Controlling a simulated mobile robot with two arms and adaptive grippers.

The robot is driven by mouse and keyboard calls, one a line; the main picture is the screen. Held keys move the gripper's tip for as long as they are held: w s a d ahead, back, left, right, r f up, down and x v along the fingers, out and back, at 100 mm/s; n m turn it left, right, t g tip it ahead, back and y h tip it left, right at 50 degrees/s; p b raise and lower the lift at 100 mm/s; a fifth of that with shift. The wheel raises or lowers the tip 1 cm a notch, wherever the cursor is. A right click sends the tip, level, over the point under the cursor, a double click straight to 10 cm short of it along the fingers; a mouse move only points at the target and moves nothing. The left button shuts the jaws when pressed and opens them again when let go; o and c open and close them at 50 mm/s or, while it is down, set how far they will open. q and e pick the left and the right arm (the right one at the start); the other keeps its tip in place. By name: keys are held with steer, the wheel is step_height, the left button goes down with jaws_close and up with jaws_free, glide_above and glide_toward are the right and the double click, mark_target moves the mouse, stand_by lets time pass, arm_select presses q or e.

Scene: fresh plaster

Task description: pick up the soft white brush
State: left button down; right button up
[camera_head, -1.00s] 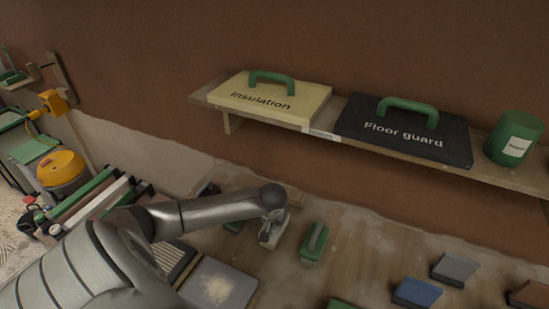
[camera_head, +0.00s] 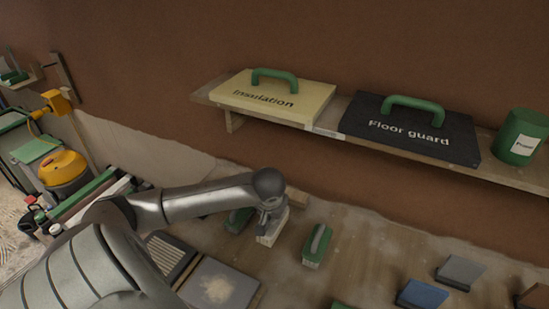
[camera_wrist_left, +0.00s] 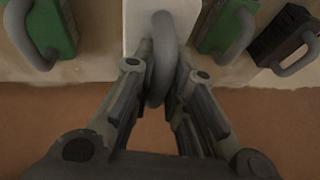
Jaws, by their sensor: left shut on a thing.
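The soft white brush (camera_head: 270,232) is a pale block, partly hidden by my left gripper in the head view. In the left wrist view the white brush (camera_wrist_left: 185,12) shows its pale top and a grey loop handle. My left gripper (camera_head: 270,208) is shut on that handle, and its fingers (camera_wrist_left: 163,75) sit on both sides of it. In the head view the brush appears slightly above the bench, though the gap is hard to judge. My right gripper does not show.
A green brush (camera_head: 317,246) stands to the right and another green tool (camera_head: 238,220) to the left, both close by. Blue (camera_head: 420,293) and grey (camera_head: 461,271) blocks lie further right. A shelf (camera_head: 328,131) with labelled boards runs above the bench.

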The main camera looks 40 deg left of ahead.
arm_select(q)
steer(key=s+d+r+b, duration=0.1)
steer(key=s+d+r, duration=0.1)
steer(key=s, duration=0.3)
steer(key=s+d+r, duration=0.1)
steer(key=s+r, duration=0.3)
steer(key=s, duration=0.1)
steer(key=shift+s+d+r+b, duration=0.2)
steer(key=shift+d+b, duration=0.15)
steer(key=shift+b, duration=0.05)
steer(key=c, duration=2.2)
jaws_free()
jaws_close()
